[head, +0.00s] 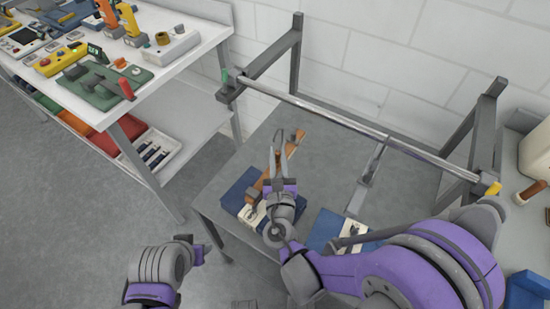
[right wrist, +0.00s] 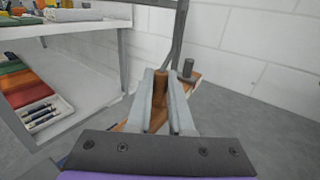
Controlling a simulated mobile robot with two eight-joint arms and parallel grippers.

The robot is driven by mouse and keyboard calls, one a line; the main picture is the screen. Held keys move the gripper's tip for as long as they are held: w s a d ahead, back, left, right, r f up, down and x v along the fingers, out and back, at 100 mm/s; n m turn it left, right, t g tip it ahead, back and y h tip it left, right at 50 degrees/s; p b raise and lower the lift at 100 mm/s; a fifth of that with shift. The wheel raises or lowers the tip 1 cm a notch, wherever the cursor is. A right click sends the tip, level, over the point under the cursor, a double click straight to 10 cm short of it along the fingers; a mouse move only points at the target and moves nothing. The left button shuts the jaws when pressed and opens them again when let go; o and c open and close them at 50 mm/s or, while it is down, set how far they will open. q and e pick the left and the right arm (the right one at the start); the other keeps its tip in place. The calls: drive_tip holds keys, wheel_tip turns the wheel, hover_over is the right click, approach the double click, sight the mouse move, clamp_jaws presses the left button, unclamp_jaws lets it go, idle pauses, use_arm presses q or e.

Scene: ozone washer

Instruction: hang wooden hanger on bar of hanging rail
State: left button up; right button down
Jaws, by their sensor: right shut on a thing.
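The wooden hanger (head: 290,149) is orange-brown, with a thin dark hook at its top. My right gripper (head: 275,160) is shut on it, above the left part of the grey table. In the right wrist view, a wooden part of the hanger (right wrist: 159,92) sits between the two pale fingers of my right gripper (right wrist: 160,84). The hanging rail's silver bar (head: 350,126) runs behind and to the right of the gripper, apart from the hanger. Part of my left arm shows at the lower left; its fingers are not visible.
The dark rail frame (head: 287,56) stands on the grey table (head: 325,165). Blue-and-white items (head: 333,230) lie near the front edge. A white shelf unit (head: 185,62) with tools stands at left. A grey bracket (head: 364,187) lies below the bar.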

sight(300, 132)
drive_tip(key=shift+w+d+p, duration=0.25)
drive_tip(key=shift+w+d, duration=0.4)
drive_tip(key=shift+w, duration=0.35)
drive_tip(key=shift+w+d+p, duration=0.25)
drive_tip(key=shift+w+d, duration=0.45)
drive_tip(key=shift+w, duration=0.25)
drive_tip(key=shift+w+d+p, duration=0.25)
drive_tip(key=shift+w+d, duration=0.4)
drive_tip(key=shift+w, duration=0.35)
drive_tip(key=shift+w+d+p, duration=0.45)
drive_tip(key=shift+w+d, duration=0.3)
drive_tip(key=shift+w, duration=0.3)
drive_tip(key=shift+w+d+r+p, duration=0.1)
drive_tip(key=shift+w+d+p, duration=0.35)
drive_tip(key=shift+w, duration=0.25)
drive_tip(key=shift+w+d+p, duration=0.3)
drive_tip(key=shift+w+d, duration=0.15)
drive_tip(key=shift+w, duration=0.2)
drive_tip(key=shift+r+p, duration=2.35)
drive_tip(key=shift+r, duration=1.7)
drive_tip(key=shift+s+a+f+b, duration=0.5)
drive_tip(key=shift+s+f+b, duration=0.05)
drive_tip(key=shift+s+b, duration=0.15)
drive_tip(key=shift+s+a+f+b, duration=0.45)
drive_tip(key=shift+s+f+b, duration=0.1)
drive_tip(key=shift+s+b, duration=0.15)
drive_tip(key=shift+s+a+f+b, duration=0.55)
drive_tip(key=shift+s+b, duration=0.1)
drive_tip(key=shift+s, duration=0.1)
